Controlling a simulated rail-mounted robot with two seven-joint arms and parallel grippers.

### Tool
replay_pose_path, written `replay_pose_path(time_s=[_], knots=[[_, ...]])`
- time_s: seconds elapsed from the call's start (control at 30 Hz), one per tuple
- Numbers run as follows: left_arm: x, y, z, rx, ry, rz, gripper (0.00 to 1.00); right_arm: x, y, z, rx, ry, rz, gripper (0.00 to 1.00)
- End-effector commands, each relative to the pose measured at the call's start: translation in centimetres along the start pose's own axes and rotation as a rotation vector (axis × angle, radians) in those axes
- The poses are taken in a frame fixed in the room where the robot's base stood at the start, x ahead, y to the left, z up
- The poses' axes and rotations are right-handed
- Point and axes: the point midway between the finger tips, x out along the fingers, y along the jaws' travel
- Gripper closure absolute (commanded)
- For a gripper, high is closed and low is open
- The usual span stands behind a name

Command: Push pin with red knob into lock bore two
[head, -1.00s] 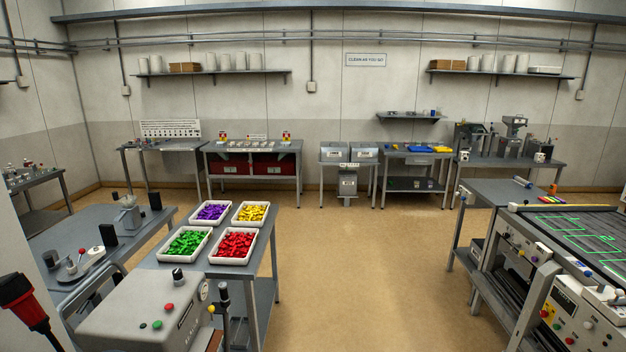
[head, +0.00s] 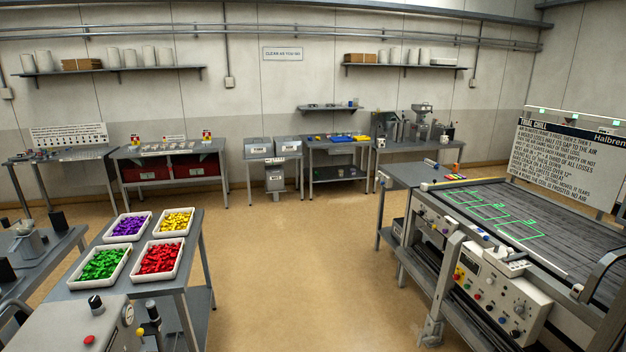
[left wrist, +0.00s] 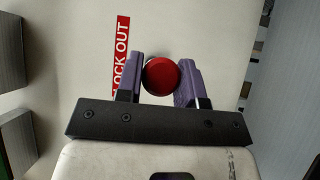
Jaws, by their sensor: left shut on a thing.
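The pin's round red knob (left wrist: 161,76) shows in the left wrist view. It sits between the two purple-grey fingers of my left gripper (left wrist: 162,80), which is shut on it. The knob faces the camera and hides the pin's shaft. A red sign with white letters reading "LOCK OUT" (left wrist: 120,58) is on the pale panel (left wrist: 75,45) behind, just left of the fingers. I cannot make out lock bore two in either view. Neither gripper shows in the head view.
A bench (head: 182,283) with trays of purple, yellow, green and red pieces stands at the left in the head view. A large machine with a dark, green-marked bed (head: 540,215) stands at the right. Brown floor (head: 300,270) lies open between them.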

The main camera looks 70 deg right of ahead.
Motion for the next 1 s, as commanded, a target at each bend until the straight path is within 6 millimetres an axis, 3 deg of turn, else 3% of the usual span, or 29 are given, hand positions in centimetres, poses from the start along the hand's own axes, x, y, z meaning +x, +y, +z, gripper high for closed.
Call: replay_pose_path(time_s=[0.4,1.0], knots=[[-4.0,0.5,0.8,-0.001,0.0,-0.002,1.0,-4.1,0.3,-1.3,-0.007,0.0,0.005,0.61],[-8.7,0.2,1.8,-0.001,0.0,0.0,1.0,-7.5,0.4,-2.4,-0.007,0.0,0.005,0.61]])
